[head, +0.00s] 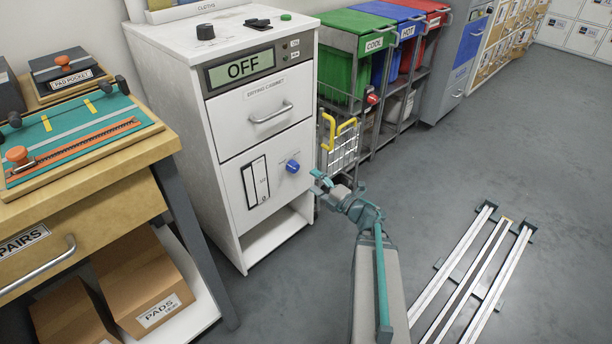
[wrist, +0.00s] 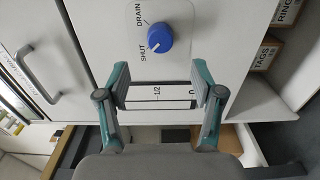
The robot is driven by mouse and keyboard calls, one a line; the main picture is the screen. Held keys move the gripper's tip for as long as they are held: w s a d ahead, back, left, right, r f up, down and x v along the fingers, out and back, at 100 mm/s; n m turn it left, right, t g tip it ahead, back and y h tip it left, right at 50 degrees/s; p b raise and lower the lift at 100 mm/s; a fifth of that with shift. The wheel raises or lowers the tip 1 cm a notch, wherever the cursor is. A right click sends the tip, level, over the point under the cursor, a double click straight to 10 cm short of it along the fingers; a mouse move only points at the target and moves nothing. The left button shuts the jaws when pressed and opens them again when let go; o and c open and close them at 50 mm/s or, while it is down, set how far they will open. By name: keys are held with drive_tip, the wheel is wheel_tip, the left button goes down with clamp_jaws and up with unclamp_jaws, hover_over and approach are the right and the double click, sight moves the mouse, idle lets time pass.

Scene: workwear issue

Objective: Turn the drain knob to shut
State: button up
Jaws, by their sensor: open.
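The drain knob (head: 292,166) is blue and sits on the lower front of the white drying cabinet (head: 222,170). In the wrist view the knob (wrist: 160,38) is on a pale plate marked DRAIN and SHUT. A small white mark on the knob's lower left seems to face the SHUT side. My gripper (head: 322,184) is open and empty, in front of the cabinet and to the right of the knob in the head view. In the wrist view my gripper (wrist: 160,82) has its fingers spread below the knob, apart from it.
A level gauge (head: 256,180) is left of the knob. The cabinet display (head: 242,68) reads OFF, above a drawer handle (head: 270,113). A wire basket with yellow handles (head: 338,140) stands close at right. Metal rails (head: 470,275) lie on the floor; grey floor around them is clear.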

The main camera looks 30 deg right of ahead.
drive_tip(key=shift+v, duration=1.3)
